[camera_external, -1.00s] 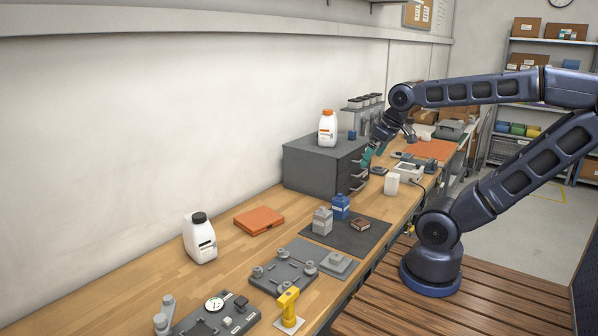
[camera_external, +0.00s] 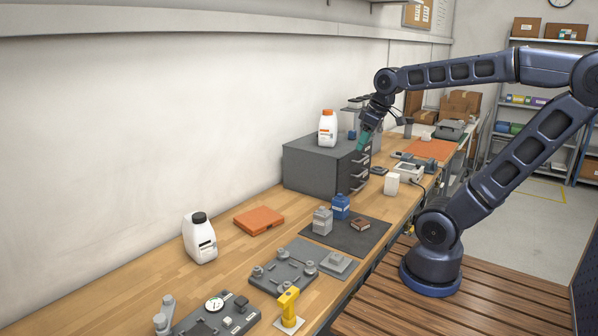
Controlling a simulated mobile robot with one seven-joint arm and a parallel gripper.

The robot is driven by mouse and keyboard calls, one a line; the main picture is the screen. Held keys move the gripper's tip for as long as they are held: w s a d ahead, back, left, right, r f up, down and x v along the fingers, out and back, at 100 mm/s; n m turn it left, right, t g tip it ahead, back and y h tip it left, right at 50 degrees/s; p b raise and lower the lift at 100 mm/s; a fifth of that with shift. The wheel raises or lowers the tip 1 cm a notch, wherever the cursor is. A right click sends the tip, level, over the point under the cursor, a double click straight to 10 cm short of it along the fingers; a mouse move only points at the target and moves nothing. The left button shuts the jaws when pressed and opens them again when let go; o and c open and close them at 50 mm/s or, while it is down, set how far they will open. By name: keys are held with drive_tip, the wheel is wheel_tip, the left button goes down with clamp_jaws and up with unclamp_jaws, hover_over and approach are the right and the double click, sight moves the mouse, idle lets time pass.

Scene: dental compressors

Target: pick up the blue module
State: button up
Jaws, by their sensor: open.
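A blue block-like module (camera_external: 340,207) with a narrower top stands upright on the dark grey mat (camera_external: 356,240), beside a similar grey module (camera_external: 322,221). A small brown item (camera_external: 360,224) lies to their right on the mat. No object shows between the fingers.
A white bottle with an orange cap (camera_external: 327,128) stands on the cabinet. A white bottle with a black cap (camera_external: 199,238) and an orange case (camera_external: 259,220) are on the wooden bench. Grey fixtures (camera_external: 284,278) and a yellow piece (camera_external: 288,304) occupy the front. A white block (camera_external: 391,184) stands right.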

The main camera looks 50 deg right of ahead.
drive_tip(key=w+d+r+n+g, duration=0.1)
drive_tip(key=w+d+r+n, duration=0.35)
drive_tip(key=w+d, duration=0.5)
drive_tip(key=n+g, duration=0.3)
drive_tip(key=n, duration=0.8)
hover_over(353, 131)
drive_tip(key=shift+m, duration=0.25)
wheel_tip(353, 131, down, 7)
drive_tip(key=shift+a, duration=0.15)
drive_tip(key=shift+d+f, duration=0.35)
drive_tip(key=shift+w+a+f, duration=0.1)
drive_tip(key=shift+f, duration=2.5)
drive_tip(key=shift+w+f, duration=0.1)
drive_tip(key=shift+f, duration=2.5)
drive_tip(key=c, duration=1.1)
drive_tip(key=shift+r, duration=0.1)
